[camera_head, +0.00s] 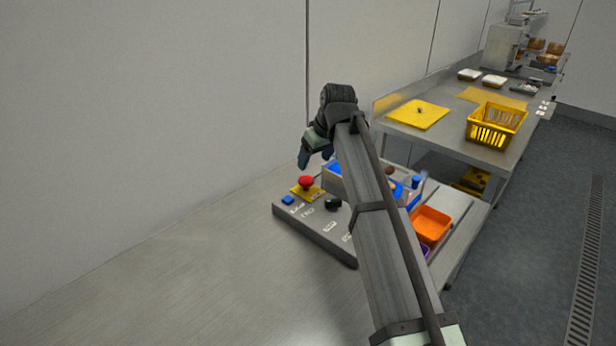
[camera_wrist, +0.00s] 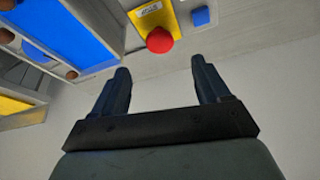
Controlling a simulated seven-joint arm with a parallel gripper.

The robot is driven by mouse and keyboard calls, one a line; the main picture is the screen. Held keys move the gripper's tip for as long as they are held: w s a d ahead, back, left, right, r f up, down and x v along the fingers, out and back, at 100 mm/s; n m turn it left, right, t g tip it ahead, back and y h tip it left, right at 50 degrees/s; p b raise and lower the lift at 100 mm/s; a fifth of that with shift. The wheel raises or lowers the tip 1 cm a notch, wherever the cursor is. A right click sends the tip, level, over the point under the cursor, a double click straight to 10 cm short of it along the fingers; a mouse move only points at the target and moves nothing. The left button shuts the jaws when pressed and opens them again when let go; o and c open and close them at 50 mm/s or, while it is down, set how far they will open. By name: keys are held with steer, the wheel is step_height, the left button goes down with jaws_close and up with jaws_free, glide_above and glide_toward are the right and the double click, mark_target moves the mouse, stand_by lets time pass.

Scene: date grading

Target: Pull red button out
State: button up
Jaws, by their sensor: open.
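The red button (camera_head: 306,182) is a round mushroom head on a yellow plate, on the sloped top of a grey control panel (camera_head: 315,234). In the wrist view the red button (camera_wrist: 159,40) shows beyond the fingertips, roughly between them in line, with the yellow plate (camera_wrist: 150,14) behind it. My gripper (camera_wrist: 162,72) is open and empty, its two dark fingers apart and not touching the button. In the head view my gripper (camera_head: 304,163) is just above the button. The button's stem is hidden under its head.
A blue button (camera_head: 288,200) sits beside the red one, and a black knob (camera_head: 333,203) is to its right. A blue-lined tray (camera_wrist: 75,40) adjoins the panel. An orange bin (camera_head: 431,224) stands further right. A wall rises behind; the front left surface is clear.

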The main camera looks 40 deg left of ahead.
mark_target(307, 179)
steer(key=x, duration=0.9)
jaws_close()
stand_by(0.6)
